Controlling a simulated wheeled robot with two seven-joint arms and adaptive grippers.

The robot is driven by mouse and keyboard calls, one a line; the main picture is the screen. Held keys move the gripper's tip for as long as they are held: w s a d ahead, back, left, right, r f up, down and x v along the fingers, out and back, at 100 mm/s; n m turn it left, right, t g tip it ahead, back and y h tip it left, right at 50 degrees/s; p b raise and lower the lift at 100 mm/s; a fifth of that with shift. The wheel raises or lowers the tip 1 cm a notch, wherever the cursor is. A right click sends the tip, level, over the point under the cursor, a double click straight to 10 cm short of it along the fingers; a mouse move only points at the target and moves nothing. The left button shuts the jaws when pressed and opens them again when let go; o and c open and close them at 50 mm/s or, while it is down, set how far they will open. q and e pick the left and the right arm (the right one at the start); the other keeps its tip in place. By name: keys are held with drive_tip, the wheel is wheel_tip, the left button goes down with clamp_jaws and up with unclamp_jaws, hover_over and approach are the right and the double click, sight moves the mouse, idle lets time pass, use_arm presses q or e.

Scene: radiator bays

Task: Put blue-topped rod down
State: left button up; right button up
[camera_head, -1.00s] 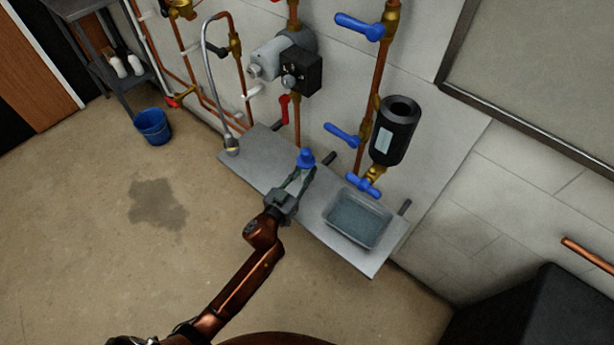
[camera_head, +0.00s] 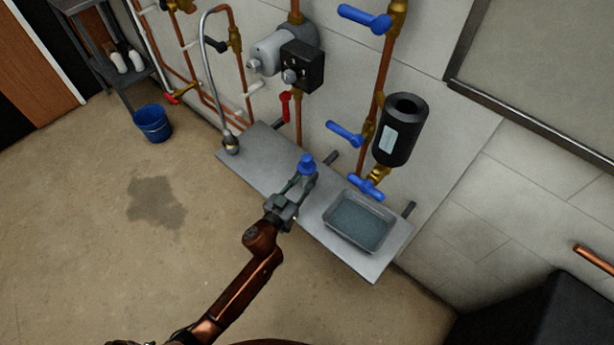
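The blue-topped rod shows mainly as its blue top (camera_head: 306,163), over the middle of the grey shelf (camera_head: 259,158). My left gripper (camera_head: 304,182) reaches in from below. Its two fingers lie either side of the rod just under the blue top and look shut on it. The rod's lower part is hidden by the fingers, so I cannot tell whether it touches the shelf. My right gripper is not in view.
A grey tray (camera_head: 333,228) stands on the shelf to the right, under a black cylinder (camera_head: 398,130) and blue valve handle (camera_head: 366,187). A curved metal spout (camera_head: 207,75) ends at the shelf's left. Copper pipes and a pump (camera_head: 282,50) are behind.

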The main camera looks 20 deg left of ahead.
use_arm(q)
drive_tip(key=o, duration=0.3)
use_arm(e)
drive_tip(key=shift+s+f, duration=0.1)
use_arm(q)
drive_tip(key=shift+r, duration=0.1)
